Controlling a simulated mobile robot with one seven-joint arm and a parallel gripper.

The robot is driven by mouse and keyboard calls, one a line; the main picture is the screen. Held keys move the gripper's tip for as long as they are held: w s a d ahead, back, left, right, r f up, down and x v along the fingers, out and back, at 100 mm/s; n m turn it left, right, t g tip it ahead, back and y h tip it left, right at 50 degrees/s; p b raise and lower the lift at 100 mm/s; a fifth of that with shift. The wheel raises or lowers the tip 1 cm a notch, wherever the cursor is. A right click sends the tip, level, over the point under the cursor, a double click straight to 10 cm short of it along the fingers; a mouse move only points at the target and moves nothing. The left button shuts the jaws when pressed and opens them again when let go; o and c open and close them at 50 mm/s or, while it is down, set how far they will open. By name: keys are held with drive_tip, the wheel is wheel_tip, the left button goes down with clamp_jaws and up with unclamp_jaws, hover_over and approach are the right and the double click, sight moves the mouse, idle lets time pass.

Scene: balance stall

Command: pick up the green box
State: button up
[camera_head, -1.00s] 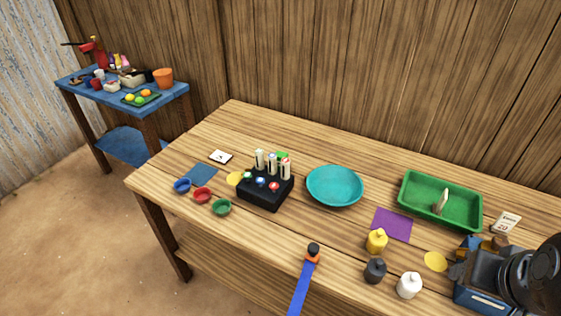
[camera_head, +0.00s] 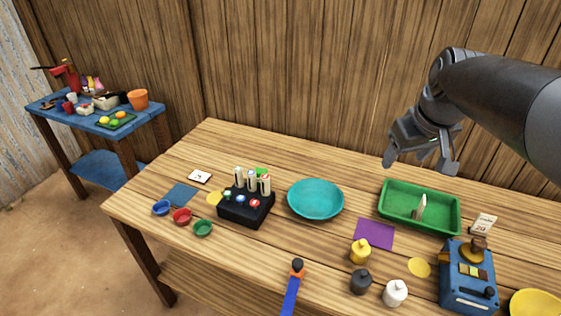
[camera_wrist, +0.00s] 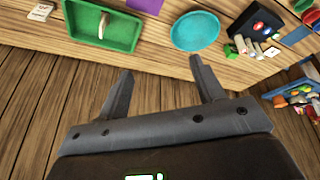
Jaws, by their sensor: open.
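A small green box (camera_head: 262,172) shows behind the black rack (camera_head: 245,208), partly hidden by the rack's white tubes. In the wrist view the green box (camera_wrist: 230,50) sits beside the rack, near the table's edge by the wall. A larger green tray (camera_head: 390,212) holding a pale upright piece is on the right of the table. My gripper (camera_head: 422,160) is open and empty, raised above and behind the green tray, well to the right of the green box. Its open fingers (camera_wrist: 161,68) show nothing between them in the wrist view.
A teal bowl (camera_head: 315,200) lies between the rack and the green tray. Yellow (camera_head: 360,252), dark and white bottles and a blue device (camera_head: 468,280) stand in front. Small blue, red and green bowls (camera_head: 203,228) sit at the left. A wooden wall (camera_head: 300,80) stands behind.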

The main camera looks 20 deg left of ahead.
drive_tip(key=w+a+f+n+g, duration=0.15)
drive_tip(key=w+a+n, duration=0.25)
drive_tip(key=w+a, duration=0.55)
drive_tip(key=n+g+y, duration=0.3)
drive_tip(key=n, duration=0.6)
hover_over(262, 171)
drive_tip(key=d, duration=0.3)
wheel_tip(262, 171, down, 24)
drive_tip(key=x, duration=1)
drive_tip(key=shift+w, duration=0.25)
drive_tip(key=shift+c, duration=0.3)
drive_tip(key=c, duration=1)
drive_tip(key=shift+c, duration=0.2)
